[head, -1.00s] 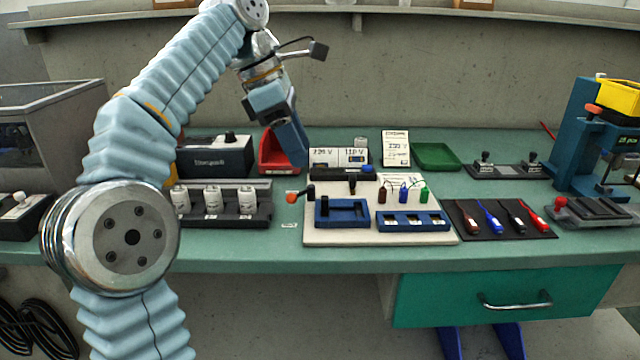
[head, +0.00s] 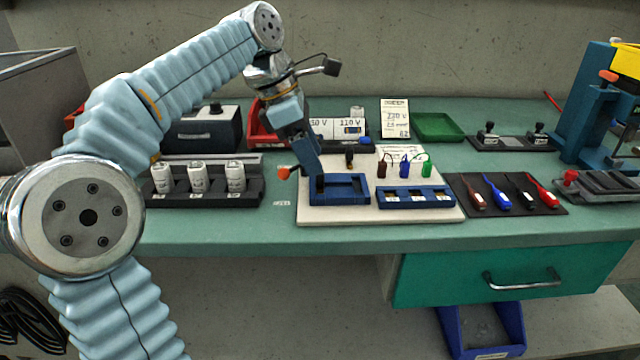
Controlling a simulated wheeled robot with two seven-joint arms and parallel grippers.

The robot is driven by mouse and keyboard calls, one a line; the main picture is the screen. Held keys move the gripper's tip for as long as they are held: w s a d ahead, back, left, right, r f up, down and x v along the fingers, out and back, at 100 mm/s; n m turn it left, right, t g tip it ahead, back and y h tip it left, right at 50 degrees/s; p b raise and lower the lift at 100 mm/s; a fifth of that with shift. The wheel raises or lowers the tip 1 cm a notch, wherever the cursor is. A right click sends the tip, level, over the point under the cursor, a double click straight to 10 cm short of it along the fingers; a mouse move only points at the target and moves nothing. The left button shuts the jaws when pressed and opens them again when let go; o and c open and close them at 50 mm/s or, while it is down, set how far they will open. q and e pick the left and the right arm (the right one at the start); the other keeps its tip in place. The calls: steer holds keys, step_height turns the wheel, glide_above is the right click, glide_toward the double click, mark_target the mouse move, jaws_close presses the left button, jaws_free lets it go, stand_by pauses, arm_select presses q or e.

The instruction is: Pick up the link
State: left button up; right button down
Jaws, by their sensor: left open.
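My left gripper (head: 313,170) reaches down from the left, its blue fingers open, over the back left part of a white board (head: 310,215). The finger tips are close to a blue fixture (head: 340,197) on that board; I cannot tell if they touch it. A small dark upright piece (head: 349,160) stands just right of the fingers. It may be the link, but it is too small to tell. A voltage panel (head: 325,128) marked 110 V stands behind, partly hidden by the gripper. My right gripper is not in view.
An orange-tipped lever (head: 284,173) sits left of the fingers. Brown, blue (head: 404,168) and green wire ends stand behind a blue block (head: 415,198). White cylinders in a black rack (head: 255,195) are to the left, screwdrivers on a dark mat (head: 462,202) to the right.

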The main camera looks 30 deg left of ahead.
mark_target(320, 181)
arm_select(q)
steer(key=x, duration=0.3)
steer(key=shift+f, duration=0.35)
steer(key=shift+c, duration=0.5)
jaws_close()
